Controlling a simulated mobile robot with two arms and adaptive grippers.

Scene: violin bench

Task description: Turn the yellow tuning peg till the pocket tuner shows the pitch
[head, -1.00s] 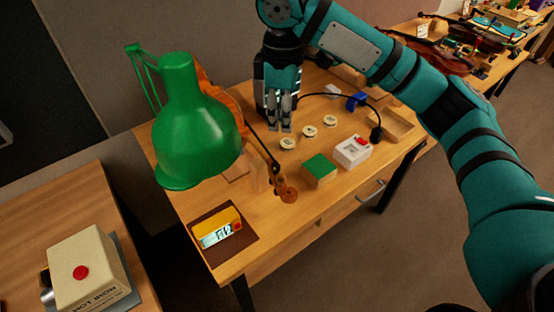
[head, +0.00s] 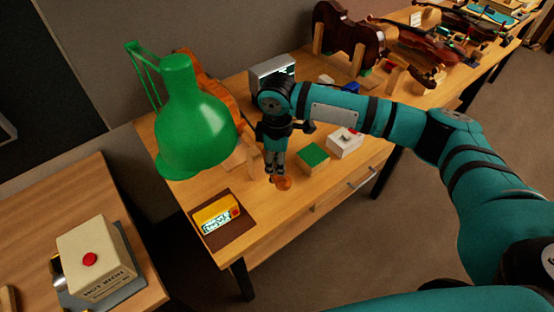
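The violin (head: 205,82) lies on the bench, largely hidden behind the green lamp and my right arm. Its brown scroll (head: 284,184) shows near the bench's front edge. My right gripper (head: 271,178) points down at the scroll end, with its fingertips close beside or over the scroll. I cannot tell whether they touch anything or how far apart they are. The yellow tuning peg cannot be made out. The yellow pocket tuner (head: 209,207) sits on a dark brown mat (head: 234,236); its lit display is too small to read. My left gripper is not in view.
A green lamp (head: 190,120) stands over the violin, left of my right gripper. A green-topped block (head: 313,158) and a white box (head: 344,143) with a red part stand to the right. A cream box (head: 93,255) with a red button is on the left table.

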